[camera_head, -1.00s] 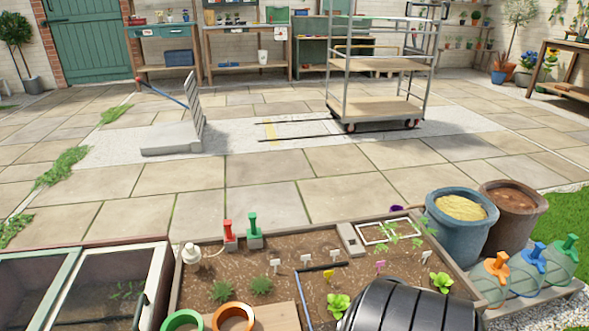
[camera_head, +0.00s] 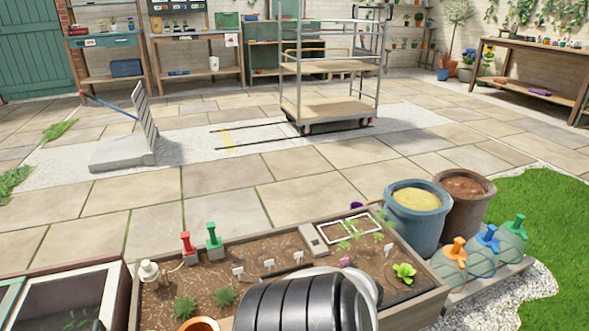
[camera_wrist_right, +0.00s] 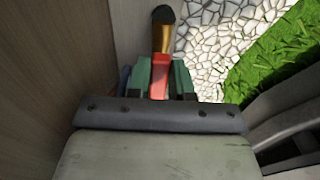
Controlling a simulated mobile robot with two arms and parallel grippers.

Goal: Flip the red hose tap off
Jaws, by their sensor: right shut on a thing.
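In the right wrist view, my right gripper (camera_wrist_right: 160,77) has its two green fingers closed on both sides of a red tap lever (camera_wrist_right: 159,80). A brass part with a dark end (camera_wrist_right: 163,30) shows just beyond the lever. The tap body and the lever's lower part are hidden by the fingers and gripper housing, so I cannot tell how far the lever is turned. In the head view the hose tap and my right gripper do not show; only my black ribbed arm fills the bottom. My left gripper is in neither current view.
A wooden wall stands close on the left in the wrist view; white gravel (camera_wrist_right: 215,40) and grass lie beyond. In the head view, a planting bed (camera_head: 250,262) holds red (camera_head: 188,247) and green (camera_head: 214,241) handled pieces. Pots (camera_head: 415,215) and coloured-top bottles (camera_head: 455,262) stand right.

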